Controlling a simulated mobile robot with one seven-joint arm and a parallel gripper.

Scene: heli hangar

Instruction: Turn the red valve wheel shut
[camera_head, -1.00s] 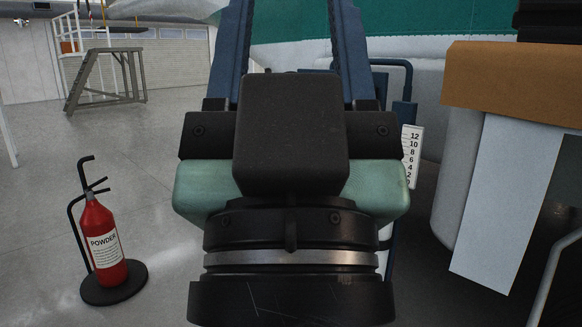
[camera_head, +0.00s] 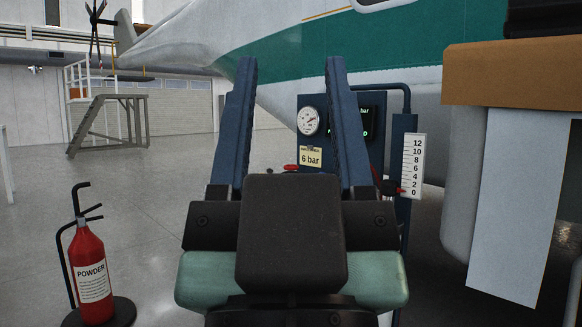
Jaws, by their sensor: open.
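My gripper (camera_head: 291,65) is open in the head view. Its two blue fingers point up and away, apart, with nothing seen between them but the scene behind. Behind them stands a blue panel (camera_head: 345,105) with a round white gauge (camera_head: 308,121), a yellow "6 bar" label (camera_head: 311,157) and a dark display (camera_head: 373,118) with green text, partly covered by the right finger. A small red part (camera_head: 291,168) shows just above my gripper's body, below the label. It may be the valve wheel's rim; most of it is hidden, so its turn cannot be told.
A white scale (camera_head: 412,160) numbered 0 to 12 stands right of the panel, with a red pointer near its low end. A red powder extinguisher (camera_head: 93,275) stands at the left. A brown-topped block (camera_head: 510,75) is at the right.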

